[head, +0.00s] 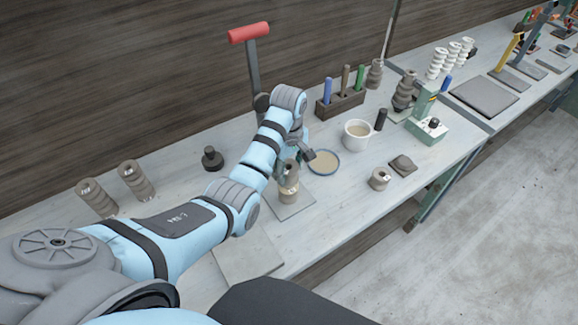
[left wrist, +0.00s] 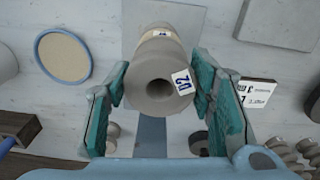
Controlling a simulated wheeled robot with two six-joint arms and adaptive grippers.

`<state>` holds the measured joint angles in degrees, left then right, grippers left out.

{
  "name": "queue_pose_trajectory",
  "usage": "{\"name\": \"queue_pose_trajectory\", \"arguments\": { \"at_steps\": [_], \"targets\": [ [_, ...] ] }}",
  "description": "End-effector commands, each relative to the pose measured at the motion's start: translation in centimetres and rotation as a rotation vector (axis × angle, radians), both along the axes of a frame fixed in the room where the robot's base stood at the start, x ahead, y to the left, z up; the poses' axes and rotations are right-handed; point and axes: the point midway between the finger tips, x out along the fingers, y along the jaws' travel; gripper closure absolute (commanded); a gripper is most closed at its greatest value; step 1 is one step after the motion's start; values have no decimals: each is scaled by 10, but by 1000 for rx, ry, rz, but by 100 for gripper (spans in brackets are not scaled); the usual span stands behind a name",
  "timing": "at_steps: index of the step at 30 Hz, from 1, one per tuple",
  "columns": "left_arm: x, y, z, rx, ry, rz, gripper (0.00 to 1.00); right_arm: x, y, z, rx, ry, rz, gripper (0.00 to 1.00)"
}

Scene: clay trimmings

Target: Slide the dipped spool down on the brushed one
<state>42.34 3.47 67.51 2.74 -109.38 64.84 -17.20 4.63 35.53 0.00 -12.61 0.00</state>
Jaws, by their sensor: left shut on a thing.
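My left gripper (head: 292,166) is shut on a grey-brown clay spool (head: 289,174). In the left wrist view, the teal fingers of my left gripper (left wrist: 160,78) flank this spool (left wrist: 158,92); its round hole and a white tag with blue marks face the camera. The held spool is upright over a lower clay piece (head: 289,194) with a paler band, on a grey board (head: 296,208). The two look in line; I cannot tell whether they touch fully. A shallow dish of tan liquid (head: 324,162) stands just right of them. My right gripper is not in view.
Two tagged spools (head: 136,181) stand at the left. A white cup (head: 356,135), a small clay ring (head: 379,179), a green stand (head: 427,128) and a tool block (head: 341,103) stand to the right. A red-handled lever (head: 250,60) rises behind my arm. The front-left bench has bare room.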

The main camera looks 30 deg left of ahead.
Motion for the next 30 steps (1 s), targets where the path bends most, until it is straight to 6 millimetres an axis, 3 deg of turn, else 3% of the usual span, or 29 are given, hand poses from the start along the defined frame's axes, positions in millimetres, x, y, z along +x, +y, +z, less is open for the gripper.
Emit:
{"name": "queue_pose_trajectory", "arguments": {
  "at_steps": [30],
  "targets": [
    [0,0,-30,0,-1,0,99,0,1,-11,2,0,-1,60]
  ]
}}
